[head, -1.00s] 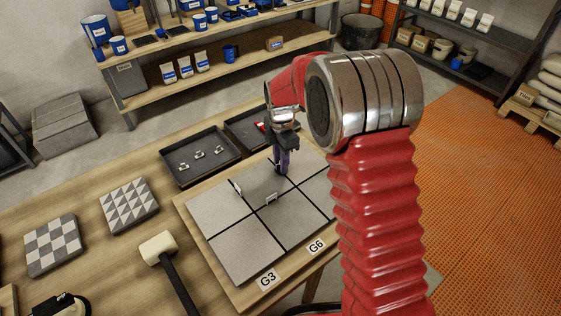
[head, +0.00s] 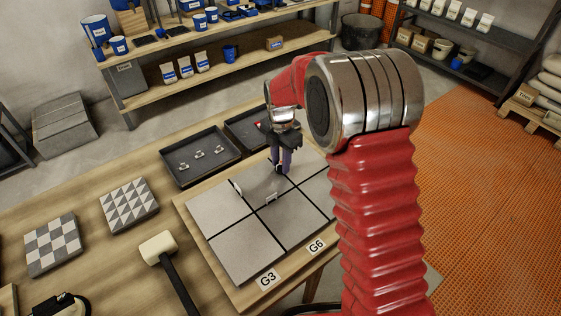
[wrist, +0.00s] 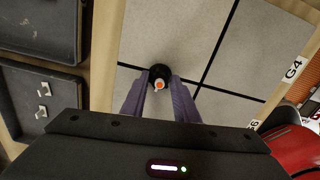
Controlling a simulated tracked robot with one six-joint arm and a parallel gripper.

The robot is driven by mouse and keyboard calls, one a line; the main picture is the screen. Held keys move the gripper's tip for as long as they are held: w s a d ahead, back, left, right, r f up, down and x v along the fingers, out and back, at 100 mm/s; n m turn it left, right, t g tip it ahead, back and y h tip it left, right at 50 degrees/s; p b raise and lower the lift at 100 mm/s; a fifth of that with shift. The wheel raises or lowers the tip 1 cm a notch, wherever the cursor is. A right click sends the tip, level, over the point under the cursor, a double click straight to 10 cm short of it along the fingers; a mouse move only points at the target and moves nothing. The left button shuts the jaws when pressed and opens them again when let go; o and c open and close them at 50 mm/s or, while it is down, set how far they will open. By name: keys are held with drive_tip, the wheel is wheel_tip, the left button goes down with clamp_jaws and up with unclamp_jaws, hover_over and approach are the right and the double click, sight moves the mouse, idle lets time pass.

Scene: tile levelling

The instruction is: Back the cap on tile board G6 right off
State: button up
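The tile board (head: 232,251) is a wooden board of grey tiles with dark joints on the workbench, with labels G3 (head: 268,279) and G6 (head: 316,246) on its front edge. The cap (wrist: 159,73) is a black round piece with an orange and white centre, standing on a tile joint in the wrist view. My gripper (wrist: 160,84) points down over it, its two purple fingers against opposite sides of the cap. In the head view my gripper (head: 281,170) is at the far side of the board, and the cap is mostly hidden there. Two upright clips (head: 236,188) (head: 271,197) stand in other joints.
A dark tray (head: 183,178) with several small metal clips lies behind the board, with a second tray (head: 240,136) beside it. A mallet (head: 160,249) and two patterned tile panels (head: 129,208) (head: 52,246) lie to the left. Another label, G4 (wrist: 293,69), shows in the wrist view.

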drive_tip(key=o, duration=0.4)
drive_tip(key=shift+c, duration=0.2)
drive_tip(key=shift+r, duration=0.1)
wheel_tip(320, 180, up, 14)
drive_tip(key=shift+f, duration=0.2)
idle(0.7)
